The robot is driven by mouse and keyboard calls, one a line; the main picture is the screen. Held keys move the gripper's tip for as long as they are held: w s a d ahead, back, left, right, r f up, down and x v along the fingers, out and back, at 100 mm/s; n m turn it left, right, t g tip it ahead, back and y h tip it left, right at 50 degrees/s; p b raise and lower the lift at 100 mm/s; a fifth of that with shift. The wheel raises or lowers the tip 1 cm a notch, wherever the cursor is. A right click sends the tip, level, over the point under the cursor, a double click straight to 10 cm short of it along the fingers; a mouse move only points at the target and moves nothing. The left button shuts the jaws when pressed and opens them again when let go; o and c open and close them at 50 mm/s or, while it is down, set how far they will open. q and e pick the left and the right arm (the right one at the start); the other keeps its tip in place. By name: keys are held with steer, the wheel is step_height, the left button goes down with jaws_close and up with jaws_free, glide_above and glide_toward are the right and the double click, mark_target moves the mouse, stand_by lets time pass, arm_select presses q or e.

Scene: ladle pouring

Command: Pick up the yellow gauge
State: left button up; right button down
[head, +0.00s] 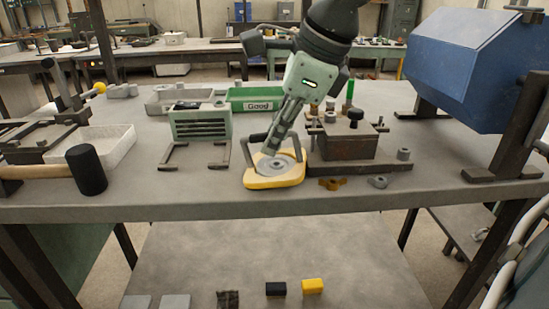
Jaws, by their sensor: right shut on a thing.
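The yellow gauge (275,183) is at the middle of the workbench, near its front edge. It has a yellow rim and a grey round face. My right gripper (272,147) comes down from above and is shut on the gauge at its far side. My left gripper is not in view.
A metal block fixture (346,142) stands close to the right of the gauge. A green-grey box (200,124) is to the left, with a green "Good" bin (255,104) behind. A mallet (86,170) and white tray (104,146) are at left. A blue drum (473,65) is at right.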

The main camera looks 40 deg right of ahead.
arm_select(q)
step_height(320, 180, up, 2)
steer(key=p, duration=0.4)
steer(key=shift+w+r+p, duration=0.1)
steer(key=shift+p, duration=0.2)
arm_select(e)
step_height(320, 180, up, 15)
steer(key=shift+d, duration=0.1)
